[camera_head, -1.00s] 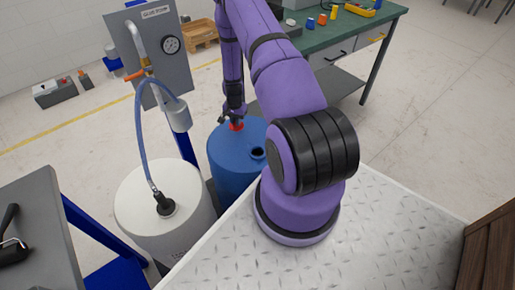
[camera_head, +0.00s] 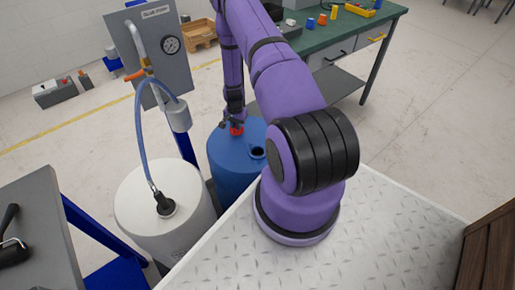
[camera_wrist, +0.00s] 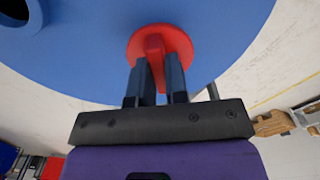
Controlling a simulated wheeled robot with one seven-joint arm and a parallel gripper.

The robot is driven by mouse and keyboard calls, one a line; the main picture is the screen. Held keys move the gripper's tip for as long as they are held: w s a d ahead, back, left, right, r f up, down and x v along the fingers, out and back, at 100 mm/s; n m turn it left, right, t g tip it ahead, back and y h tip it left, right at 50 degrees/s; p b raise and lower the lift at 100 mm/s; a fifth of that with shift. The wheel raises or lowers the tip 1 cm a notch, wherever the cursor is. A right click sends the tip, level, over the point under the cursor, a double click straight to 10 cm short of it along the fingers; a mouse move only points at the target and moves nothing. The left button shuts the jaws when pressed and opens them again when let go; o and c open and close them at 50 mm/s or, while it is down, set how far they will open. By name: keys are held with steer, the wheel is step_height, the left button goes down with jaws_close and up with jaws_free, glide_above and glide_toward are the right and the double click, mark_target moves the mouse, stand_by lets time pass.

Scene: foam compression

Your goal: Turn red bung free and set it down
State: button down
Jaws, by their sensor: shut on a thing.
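The red bung (camera_head: 236,131) is a round cap with a raised bar across it, on top of the blue drum (camera_head: 229,165). In the wrist view the bung (camera_wrist: 178,40) lies against the blue drum top (camera_wrist: 95,50); I cannot tell whether it is seated or slightly lifted. My gripper (camera_wrist: 158,72) is shut on the bar of the bung, with one finger on each side. In the head view my gripper (camera_head: 235,120) is above the bung, partly hidden by my arm. An open dark hole (camera_head: 257,153) shows in the drum top.
A white drum (camera_head: 135,205) with a hose in its top stands left of the blue drum. A grey panel with a gauge (camera_head: 170,45) rises behind. A green workbench (camera_head: 345,30) with small coloured items is at the back right. A grey table (camera_head: 40,220) is at front left.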

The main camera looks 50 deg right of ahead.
steer(key=shift+f, duration=0.3)
steer(key=c, duration=1.1)
jaws_free()
steer(key=shift+o, duration=0.2)
steer(key=shift+r, duration=0.1)
steer(key=shift+r, duration=4.45)
steer(key=s+a+r, duration=0.3)
steer(key=s, duration=0.8)
steer(key=shift+s, duration=0.35)
steer(key=shift+w, duration=0.1)
